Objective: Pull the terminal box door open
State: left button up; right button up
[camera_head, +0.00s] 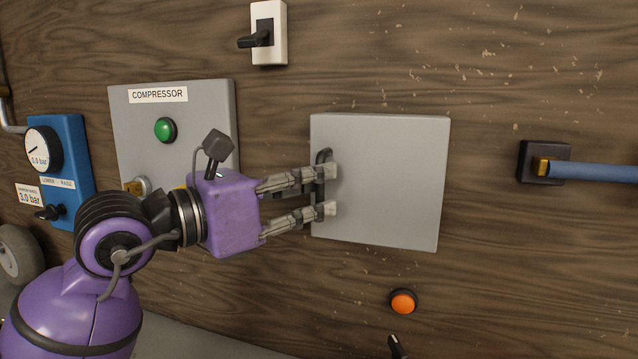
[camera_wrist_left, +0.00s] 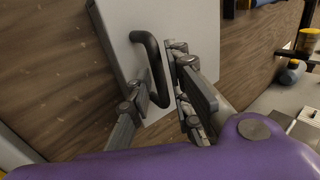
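The terminal box door (camera_head: 390,185) is a plain grey panel on the wooden wall, and it looks shut. Its black upright bar handle (camera_head: 320,160) is at the door's left edge. My left gripper (camera_head: 332,190) reaches in from the left. Its two fingers are spread apart, one above the other, at the handle. In the left wrist view the handle (camera_wrist_left: 152,68) stands between the spread fingers (camera_wrist_left: 157,88), with a gap visible on at least one side. Whether a finger touches it I cannot tell. My right gripper is not in view.
A compressor panel (camera_head: 125,125) with a green button is left of the door, partly behind my arm. A blue gauge unit (camera_head: 75,150) is further left. A switch (camera_head: 281,40) is above, an orange button (camera_head: 403,302) below, a blue-handled lever (camera_head: 590,171) right.

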pick_arm(q)
jog(key=shift+x, duration=0.9)
grip_shut()
